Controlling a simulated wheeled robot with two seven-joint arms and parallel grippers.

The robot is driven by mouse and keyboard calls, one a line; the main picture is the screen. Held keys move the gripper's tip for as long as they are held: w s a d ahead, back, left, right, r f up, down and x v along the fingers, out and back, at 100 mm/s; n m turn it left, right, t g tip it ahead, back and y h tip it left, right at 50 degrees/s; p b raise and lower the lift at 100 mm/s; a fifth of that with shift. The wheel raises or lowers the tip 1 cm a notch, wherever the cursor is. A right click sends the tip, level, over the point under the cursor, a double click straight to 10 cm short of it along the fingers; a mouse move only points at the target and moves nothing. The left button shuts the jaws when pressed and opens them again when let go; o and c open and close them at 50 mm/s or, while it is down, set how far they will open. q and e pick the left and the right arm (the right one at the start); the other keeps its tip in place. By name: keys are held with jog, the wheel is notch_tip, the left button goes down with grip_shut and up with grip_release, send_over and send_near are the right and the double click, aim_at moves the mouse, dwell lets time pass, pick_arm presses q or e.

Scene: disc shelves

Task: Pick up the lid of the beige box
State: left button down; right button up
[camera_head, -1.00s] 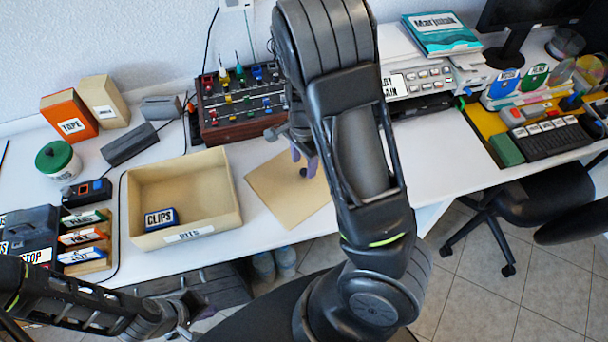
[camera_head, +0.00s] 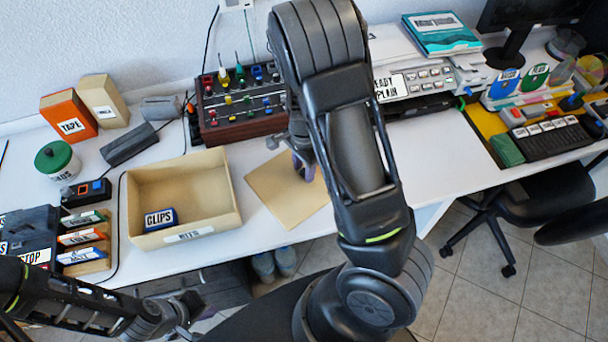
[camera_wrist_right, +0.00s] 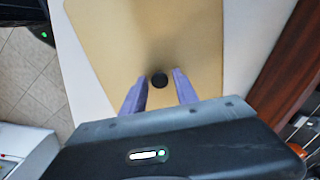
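The beige box (camera_head: 131,195) stands open on the desk in the head view, with a blue CLIPS box (camera_head: 160,218) inside. Its lid (camera_head: 267,187) lies flat on the desk to the right of the box. In the head view my right arm partly hides the lid. My left gripper (camera_head: 188,312) is low at the front left, away from the lid; its fingers are unclear.
A control panel with knobs (camera_head: 240,108) stands behind the lid. A printer (camera_head: 425,80) is to the right of my right arm. Labelled boxes, a green-lidded jar (camera_head: 58,160) and a dark case (camera_head: 30,235) crowd the left. Some bare desk surrounds the lid.

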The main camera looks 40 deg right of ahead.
aim_at(304, 171)
grip_shut()
dwell(0.5)
notch_tip(304, 171, up, 10)
jog(key=p, duration=0.1)
jog(key=shift+p, duration=0.3)
dwell(0.5)
jog(key=w+a+r+n, duration=0.9)
jog(key=a+n, duration=0.3)
jog(key=n, duration=0.5)
jog(key=shift+w+r, duration=0.2)
jog(key=shift+w, duration=0.45)
